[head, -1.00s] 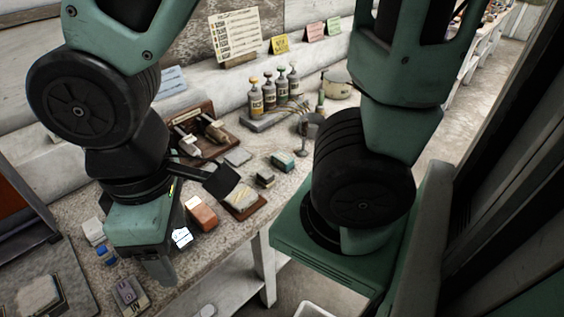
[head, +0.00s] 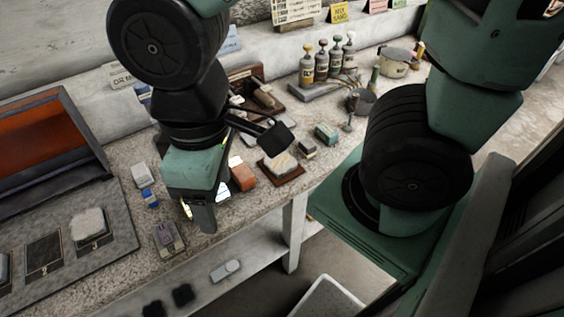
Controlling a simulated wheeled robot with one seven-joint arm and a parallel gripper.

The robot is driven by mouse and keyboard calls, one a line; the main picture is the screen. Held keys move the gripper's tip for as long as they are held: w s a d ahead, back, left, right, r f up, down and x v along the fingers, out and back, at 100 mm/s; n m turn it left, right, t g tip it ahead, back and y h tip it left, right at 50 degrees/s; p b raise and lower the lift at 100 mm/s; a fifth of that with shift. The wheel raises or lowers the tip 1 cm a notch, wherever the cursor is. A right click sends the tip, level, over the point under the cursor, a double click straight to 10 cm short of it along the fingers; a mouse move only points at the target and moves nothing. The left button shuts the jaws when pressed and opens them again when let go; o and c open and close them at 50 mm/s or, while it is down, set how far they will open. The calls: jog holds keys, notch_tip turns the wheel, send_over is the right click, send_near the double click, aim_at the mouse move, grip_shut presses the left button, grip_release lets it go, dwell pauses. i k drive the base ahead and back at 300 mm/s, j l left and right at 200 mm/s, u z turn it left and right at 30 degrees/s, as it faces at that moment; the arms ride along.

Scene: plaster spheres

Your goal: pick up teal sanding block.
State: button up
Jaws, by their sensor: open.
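The teal sanding block (head: 326,134) is a small teal piece with a paler end. It lies on the speckled worktop (head: 278,208) near its right-hand edge, in plain view in the head view. My gripper (head: 197,215) hangs pointing down over the front of the worktop, well to the left of and nearer than the teal block. It is open, and I see nothing held in it. Its height above the worktop is hard to judge. The fingers are seen partly from the side.
Close to the teal block are a small grey block (head: 307,149) and a pale slab on a brown board (head: 281,166). An orange-brown block (head: 242,175) sits beside my gripper. Several bottles (head: 322,62) and a pot (head: 394,65) stand behind. A numbered grey tray (head: 112,244) lies left.

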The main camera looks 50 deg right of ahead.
aim_at(325, 133)
jog(key=k+l+z, duration=0.1)
jog(key=l+z, duration=0.35)
jog(key=l, duration=0.9)
